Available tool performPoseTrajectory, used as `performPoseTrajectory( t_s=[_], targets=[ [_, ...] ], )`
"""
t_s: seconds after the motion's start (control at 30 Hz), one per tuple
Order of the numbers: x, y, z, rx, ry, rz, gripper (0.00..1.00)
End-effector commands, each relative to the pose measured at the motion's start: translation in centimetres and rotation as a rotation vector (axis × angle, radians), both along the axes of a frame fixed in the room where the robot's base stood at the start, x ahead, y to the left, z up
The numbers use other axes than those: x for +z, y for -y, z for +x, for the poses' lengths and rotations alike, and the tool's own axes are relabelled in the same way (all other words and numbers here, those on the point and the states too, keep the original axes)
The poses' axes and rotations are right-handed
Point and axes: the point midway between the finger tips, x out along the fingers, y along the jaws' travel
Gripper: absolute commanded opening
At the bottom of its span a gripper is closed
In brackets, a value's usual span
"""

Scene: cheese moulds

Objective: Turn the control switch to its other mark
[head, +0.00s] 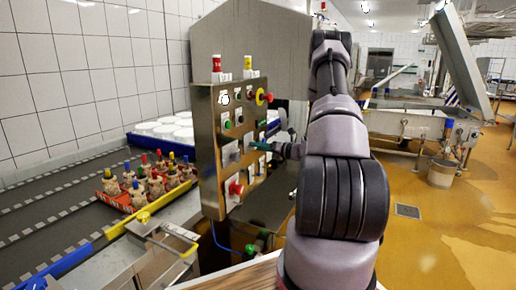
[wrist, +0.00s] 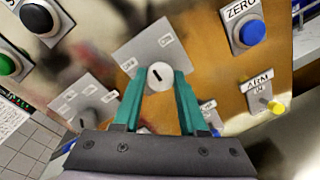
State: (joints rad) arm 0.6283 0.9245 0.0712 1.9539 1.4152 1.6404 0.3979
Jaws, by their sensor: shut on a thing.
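The control switch (wrist: 160,75) is a round pale knob with a dark pointer line, on a tilted grey plate (wrist: 148,47) in the wrist view. The small marks on the plate are too blurred to read. My gripper (wrist: 158,90) has its two green fingers on either side of the knob, shut on it. In the head view my gripper (head: 263,147) reaches the steel control panel (head: 208,140) from the right. The switch itself is hard to make out there.
In the head view a red crate (head: 117,198) of bottles stands left of the panel.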

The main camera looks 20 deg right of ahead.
Motion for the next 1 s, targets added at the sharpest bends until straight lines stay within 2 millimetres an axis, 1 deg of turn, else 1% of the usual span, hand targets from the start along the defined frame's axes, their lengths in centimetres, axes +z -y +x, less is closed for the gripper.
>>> performPoseTrajectory(
  t_s=[0.3, 0.6, 0.8, 1.0],
  targets=[
    [-0.06, 0.16, -0.03, -0.003, -0.185, 0.233, 0.0],
    [-0.06, 0.16, -0.01, -0.002, -0.34, 0.432, 0.0],
    [-0.04, 0.22, 0.02, -0.003, -0.412, 0.525, 0.0],
    [-0.05, 0.23, 0.01, -0.003, -0.456, 0.581, 0.0]
  ],
)
